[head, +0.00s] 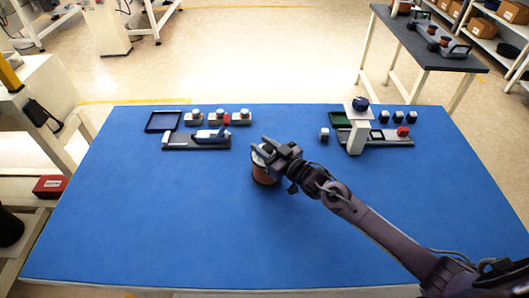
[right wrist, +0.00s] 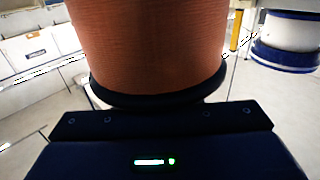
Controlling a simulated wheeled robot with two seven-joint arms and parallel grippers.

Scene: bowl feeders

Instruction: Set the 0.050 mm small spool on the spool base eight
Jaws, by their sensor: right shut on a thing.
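A copper-brown spool with dark flanges (head: 264,178) is at my right gripper (head: 262,153), over the middle of the blue table. In the right wrist view the wound copper body (right wrist: 150,40) fills the top middle, with its dark lower flange close above the gripper. The right gripper is shut on this spool. I cannot tell whether the spool touches the table top. Its size label is not readable. No spool base marked eight can be made out. My left gripper is not in view.
A left station (head: 180,143) and a right station (head: 368,141) stand along the blue table's (head: 180,230) far edge. A dark side table (head: 468,62) at the upper right holds copper spools (head: 432,30). The blue table's front and left are clear.

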